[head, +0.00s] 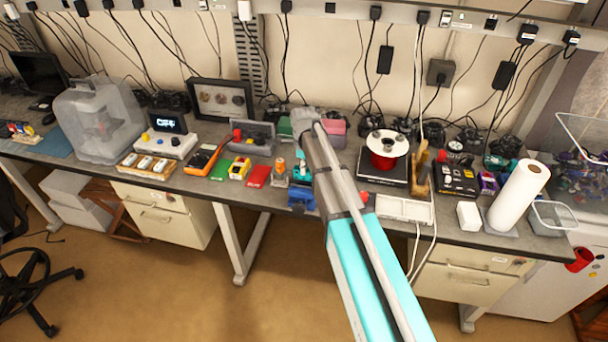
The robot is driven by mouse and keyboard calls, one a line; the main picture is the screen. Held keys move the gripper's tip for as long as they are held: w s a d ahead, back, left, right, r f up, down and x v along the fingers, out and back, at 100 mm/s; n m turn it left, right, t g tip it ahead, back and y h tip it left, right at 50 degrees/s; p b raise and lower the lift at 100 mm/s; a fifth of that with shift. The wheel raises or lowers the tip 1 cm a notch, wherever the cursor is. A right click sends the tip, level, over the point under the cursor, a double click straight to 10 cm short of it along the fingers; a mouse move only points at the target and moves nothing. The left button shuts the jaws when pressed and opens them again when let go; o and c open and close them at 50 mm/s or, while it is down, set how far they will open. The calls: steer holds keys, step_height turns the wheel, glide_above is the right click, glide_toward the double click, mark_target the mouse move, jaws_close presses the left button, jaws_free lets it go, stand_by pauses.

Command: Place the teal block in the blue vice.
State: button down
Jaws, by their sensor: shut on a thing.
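The blue vice (301,197) stands at the bench's front edge, just left of my forearm, which covers part of the area to its right. My arm reaches up from the bottom right over the bench, and its grey wrist ends above the back of the bench.
Left of the vice are an orange-topped item (280,168), a red mat (258,176) and a green mat (221,168). The bench is crowded.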

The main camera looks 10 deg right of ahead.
steer(key=shift+w+f+b, duration=0.45)
steer(key=shift+f+b, duration=1.6)
steer(key=shift+f+b, duration=0.6)
steer(key=shift+c, duration=2.2)
jaws_free()
steer(key=shift+r, duration=0.2)
step_height(320, 180, up, 13)
steer(key=p, duration=1.3)
steer(key=shift+s, duration=0.1)
